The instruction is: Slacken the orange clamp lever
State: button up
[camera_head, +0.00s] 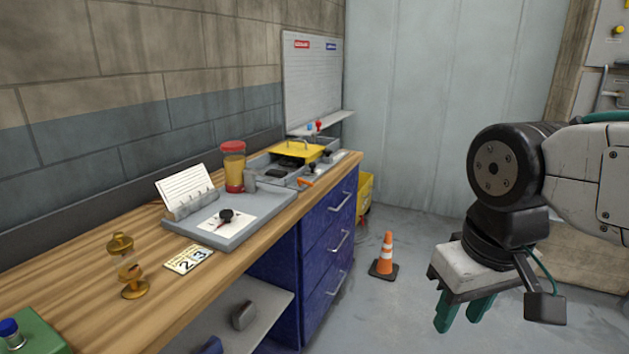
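A small orange part (305,182), which looks like the clamp lever, sits at the front edge of the grey tray (262,182) toward the far end of the wooden bench. It is small in view, and its exact angle is hard to tell. My gripper (463,315) hangs in the air at the right, over the floor and well away from the bench. Its two green fingers point down with a gap between them, and nothing shows in the gap.
The bench (90,290) also holds a grey board with a card, a red-lidded jar (233,168), a brass-coloured piece (126,268) and a number card. Blue drawers (320,245) stand below. A traffic cone (385,254) stands on the floor between bench and gripper.

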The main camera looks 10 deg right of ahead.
aim_at(300, 180)
jog(key=k, duration=0.65)
jog(key=z, duration=0.75)
jog(key=i, duration=1.8)
jog(key=u, duration=0.65)
